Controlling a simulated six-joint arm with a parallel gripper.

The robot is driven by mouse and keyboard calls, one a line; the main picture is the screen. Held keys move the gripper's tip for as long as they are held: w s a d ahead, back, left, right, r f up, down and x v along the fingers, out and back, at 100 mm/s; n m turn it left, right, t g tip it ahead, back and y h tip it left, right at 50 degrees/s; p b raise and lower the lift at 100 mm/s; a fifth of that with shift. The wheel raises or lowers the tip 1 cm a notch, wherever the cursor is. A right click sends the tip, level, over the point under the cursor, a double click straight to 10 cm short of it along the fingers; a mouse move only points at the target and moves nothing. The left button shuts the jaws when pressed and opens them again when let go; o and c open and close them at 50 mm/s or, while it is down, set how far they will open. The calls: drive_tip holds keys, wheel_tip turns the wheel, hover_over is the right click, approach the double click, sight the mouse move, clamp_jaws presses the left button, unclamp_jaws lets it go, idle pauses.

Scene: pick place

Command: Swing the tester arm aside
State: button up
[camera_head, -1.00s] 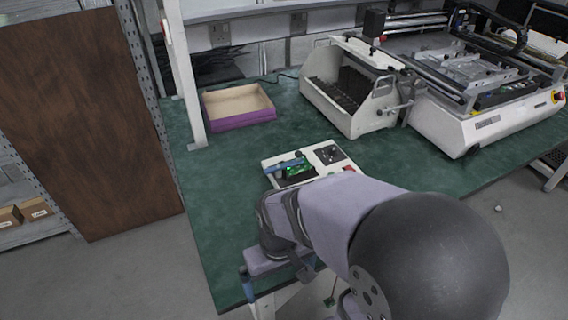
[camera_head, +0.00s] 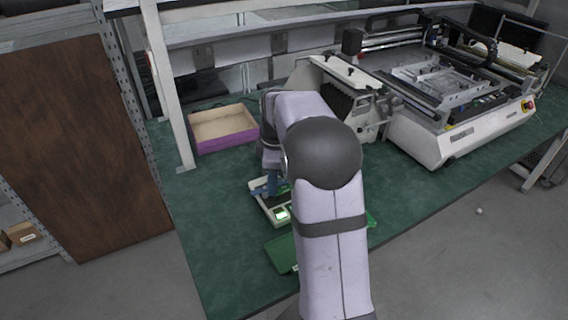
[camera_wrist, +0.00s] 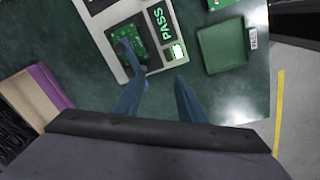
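The tester (camera_wrist: 103,22) is a pale box, at the top of the wrist view, with a green circuit board (camera_wrist: 146,54) in its dark bay. A slim blue piece (camera_wrist: 128,48), apparently the tester arm, lies over the board. The display reads PASS (camera_wrist: 160,24) in green, and a small panel beside it is lit. My gripper (camera_wrist: 162,81) has two blue fingers spread apart at the tester's near edge, with nothing seen between them. In the head view my arm covers much of the tester (camera_head: 283,213), and the fingertips are hard to make out.
A green tray (camera_wrist: 224,47) labelled PASS lies right of the tester in the wrist view. In the head view, a purple-rimmed box (camera_head: 222,129) stands behind on the green mat, and a large white machine (camera_head: 450,130) is at right. The mat's left part is clear.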

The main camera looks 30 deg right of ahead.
drive_tip(key=w+d+r+n+p, duration=0.1)
drive_tip(key=w+d+r+n, duration=0.3)
drive_tip(key=d, duration=0.3)
drive_tip(key=shift+t, duration=0.3)
drive_tip(key=shift+w+a+f+p, duration=0.1)
drive_tip(key=shift+w+f+p, duration=0.2)
drive_tip(key=shift+f, duration=1.15)
drive_tip(key=shift+w+f+p, duration=0.25)
drive_tip(key=shift+w+f, duration=0.1)
drive_tip(key=shift+f, duration=1.05)
drive_tip(key=shift+w+a+f+p, duration=0.1)
drive_tip(key=shift+w+f+p, duration=0.2)
drive_tip(key=shift+f, duration=1.15)
drive_tip(key=shift+c, duration=0.6)
clamp_jaws()
